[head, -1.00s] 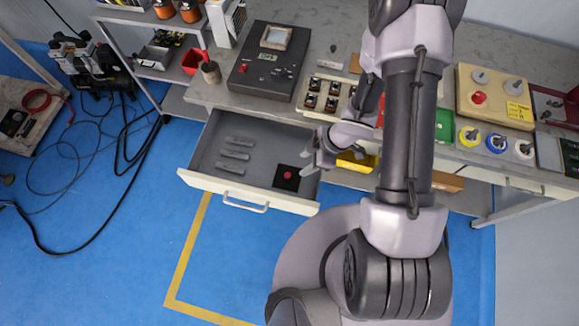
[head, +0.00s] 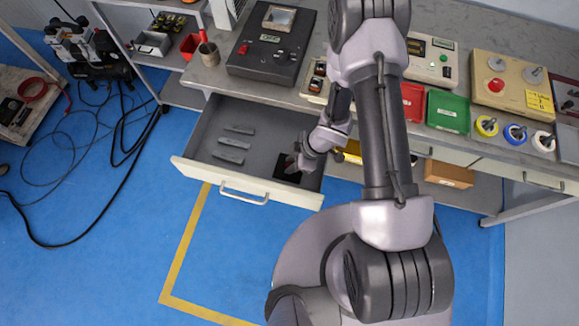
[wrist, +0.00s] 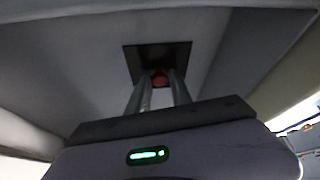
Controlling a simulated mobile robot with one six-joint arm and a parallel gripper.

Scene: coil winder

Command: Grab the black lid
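The black lid is a flat black square with a red knob, lying in the right part of the open drawer. In the head view the lid (head: 287,173) is partly covered by my gripper (head: 291,166), which points down at it. In the wrist view the lid (wrist: 150,54) lies just past the fingertips. My gripper (wrist: 159,77) has its two fingers apart, with the red knob between or just beyond their tips. I cannot tell whether the fingers touch the knob.
The drawer (head: 262,196) stands open under the grey workbench, its front and side walls around my gripper. Several grey bars (head: 232,143) lie in its left part. A black control box (head: 270,42) and red and green trays (head: 448,110) stand on the bench.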

